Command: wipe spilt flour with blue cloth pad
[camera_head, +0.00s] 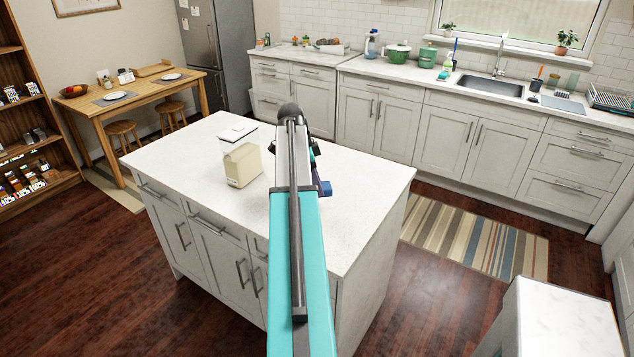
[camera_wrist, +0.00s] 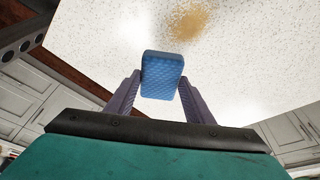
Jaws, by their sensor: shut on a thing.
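My gripper (camera_wrist: 161,82) is shut on the blue cloth pad (camera_wrist: 162,75), which sits between its two fingers in the wrist view. In the head view the pad (camera_head: 327,188) shows as a small blue piece to the right of my arm, over the island. The spilt flour (camera_wrist: 188,22) is a tan-brown smear on the speckled white countertop (camera_wrist: 250,60), beyond the pad in the wrist view. The pad and the smear appear apart in that view. I cannot tell whether the pad touches the counter. In the head view the smear does not show.
A clear canister with a white lid (camera_head: 238,133) and a cream bag (camera_head: 243,166) stand on the island top (camera_head: 190,150), left of my arm. The island's right part (camera_head: 370,180) is clear. A striped rug (camera_head: 470,240) lies on the floor to the right.

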